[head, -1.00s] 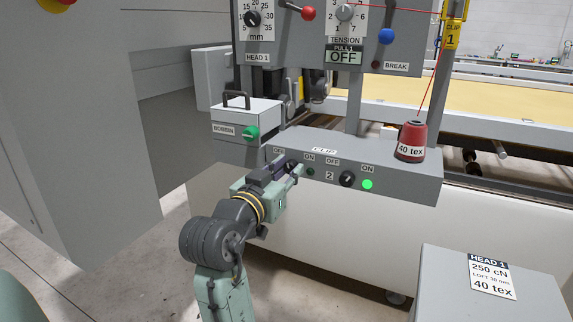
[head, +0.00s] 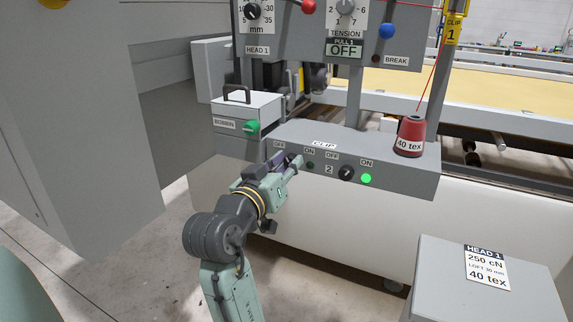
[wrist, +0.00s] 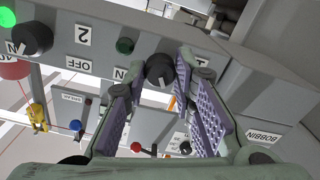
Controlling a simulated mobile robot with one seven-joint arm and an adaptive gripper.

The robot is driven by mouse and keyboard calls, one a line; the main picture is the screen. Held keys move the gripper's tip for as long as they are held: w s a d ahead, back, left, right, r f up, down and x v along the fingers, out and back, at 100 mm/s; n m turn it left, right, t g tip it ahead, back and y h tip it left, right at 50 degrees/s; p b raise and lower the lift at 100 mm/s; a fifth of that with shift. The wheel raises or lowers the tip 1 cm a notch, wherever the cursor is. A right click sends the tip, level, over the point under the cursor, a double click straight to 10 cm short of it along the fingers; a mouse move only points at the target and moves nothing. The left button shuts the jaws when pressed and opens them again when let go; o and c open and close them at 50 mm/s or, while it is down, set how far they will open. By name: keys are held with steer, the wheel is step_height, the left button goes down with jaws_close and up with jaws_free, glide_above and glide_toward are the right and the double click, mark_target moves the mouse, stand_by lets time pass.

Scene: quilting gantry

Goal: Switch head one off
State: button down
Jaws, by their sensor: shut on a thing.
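The head one switch is a round black knob (wrist: 160,69) on the front of the grey switch box (head: 400,180). My gripper (head: 294,163) is at this knob, and in the wrist view its purple ridged fingers (wrist: 158,72) stand on either side of it, shut on it. The head view mostly hides the knob behind the fingers. A pale mark shows on the knob, but I cannot tell its setting for sure. The small lamp (head: 310,165) beside it is dark green and unlit, also in the wrist view (wrist: 125,46).
Knob 2 (head: 346,173) sits right of it, with a lit green lamp (head: 366,178). A red thread cone (head: 411,137) stands on the box top. The bobbin box (head: 240,110) is at the left. A grey cabinet (head: 470,285) stands front right.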

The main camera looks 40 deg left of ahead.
steer(key=c, duration=1.3)
jaws_free()
steer(key=shift+c, duration=0.2)
steer(key=shift+s, duration=0.1)
steer(key=v, duration=1.1)
steer(key=shift+s, duration=0.4)
